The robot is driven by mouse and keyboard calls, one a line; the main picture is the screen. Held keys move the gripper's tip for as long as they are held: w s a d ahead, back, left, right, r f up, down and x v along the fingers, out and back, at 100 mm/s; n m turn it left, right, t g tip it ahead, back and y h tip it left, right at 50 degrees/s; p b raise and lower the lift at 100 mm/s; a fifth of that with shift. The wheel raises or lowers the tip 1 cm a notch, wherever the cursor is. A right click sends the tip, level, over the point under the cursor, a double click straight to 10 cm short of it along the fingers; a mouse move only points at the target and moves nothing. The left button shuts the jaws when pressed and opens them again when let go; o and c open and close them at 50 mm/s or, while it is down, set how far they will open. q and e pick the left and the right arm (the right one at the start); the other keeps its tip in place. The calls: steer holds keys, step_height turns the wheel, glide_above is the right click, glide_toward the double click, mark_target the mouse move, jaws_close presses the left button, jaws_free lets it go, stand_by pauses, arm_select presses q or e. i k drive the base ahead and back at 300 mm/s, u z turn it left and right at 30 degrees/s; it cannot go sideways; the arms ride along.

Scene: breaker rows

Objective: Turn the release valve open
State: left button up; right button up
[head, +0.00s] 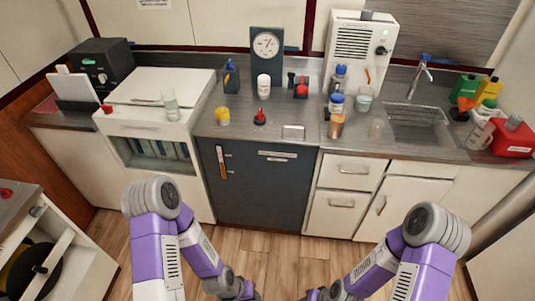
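I cannot tell for sure which thing is the release valve. A small red-topped piece on a dark base (260,117) stands near the front of the counter, above the dark cabinet door. A red and black fitting (301,88) sits farther back. A grey box with a round white dial (266,45) stands against the back wall. Both my arms are folded low in front, with their wrists at the bottom edge. My grippers are cut off below the frame, far from the counter items.
The counter (230,127) also holds a white cup (263,86), a yellow-topped jar (222,116), a glass (170,104) and blue-capped bottles (335,103). A sink (418,124) and a red jug (511,138) are at right. A low cabinet (75,262) stands at left. Floor between is clear.

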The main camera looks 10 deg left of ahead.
mark_target(260, 116)
steer(key=u, duration=0.75)
steer(key=i, duration=0.9)
steer(key=z, duration=0.05)
